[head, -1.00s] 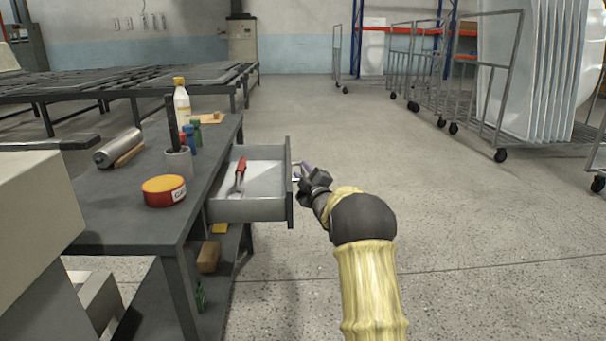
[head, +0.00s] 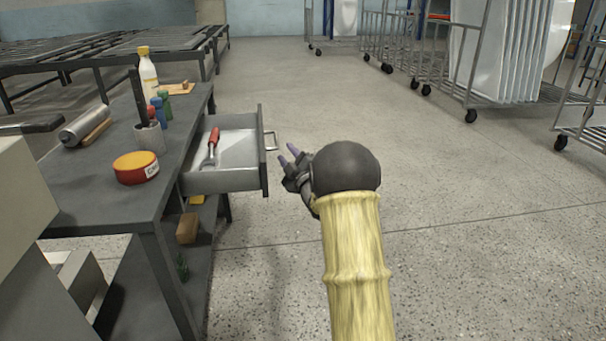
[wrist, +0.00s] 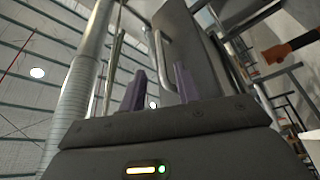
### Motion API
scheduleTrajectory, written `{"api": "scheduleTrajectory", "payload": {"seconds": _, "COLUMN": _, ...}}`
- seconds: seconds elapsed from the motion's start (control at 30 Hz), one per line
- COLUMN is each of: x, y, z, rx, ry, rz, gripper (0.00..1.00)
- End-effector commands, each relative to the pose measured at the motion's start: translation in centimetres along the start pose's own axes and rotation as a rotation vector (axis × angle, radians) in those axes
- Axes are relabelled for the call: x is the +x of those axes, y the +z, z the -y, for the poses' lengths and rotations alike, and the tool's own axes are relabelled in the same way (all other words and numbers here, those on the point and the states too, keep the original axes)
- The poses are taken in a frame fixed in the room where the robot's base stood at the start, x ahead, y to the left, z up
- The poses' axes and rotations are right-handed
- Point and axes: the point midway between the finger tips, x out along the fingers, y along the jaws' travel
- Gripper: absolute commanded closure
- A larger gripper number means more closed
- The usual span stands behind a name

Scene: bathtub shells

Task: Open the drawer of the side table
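The side table (head: 95,205) has a grey drawer (head: 222,180) pulled well out to the right. A red-handled tool (head: 212,146) lies in it. The drawer's metal bar handle (head: 271,141) is on its front panel and is free.
On the tabletop are a red and yellow tin (head: 136,168), a white bottle (head: 148,72) and a metal roll (head: 86,124). A brown block (head: 187,228) is on the lower shelf. Wheeled racks (head: 510,60) stand at the right. The floor right of the drawer is clear.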

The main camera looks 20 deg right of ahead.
Motion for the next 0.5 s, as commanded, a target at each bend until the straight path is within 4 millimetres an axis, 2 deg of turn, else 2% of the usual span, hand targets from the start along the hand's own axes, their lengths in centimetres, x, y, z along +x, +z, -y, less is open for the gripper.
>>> {"api": "scheduleTrajectory", "payload": {"seconds": 0.5, "x": -8.4, "y": -0.3, "z": 0.1, "rx": 0.001, "ry": -0.004, "rz": -0.002, "gripper": 0.68}}
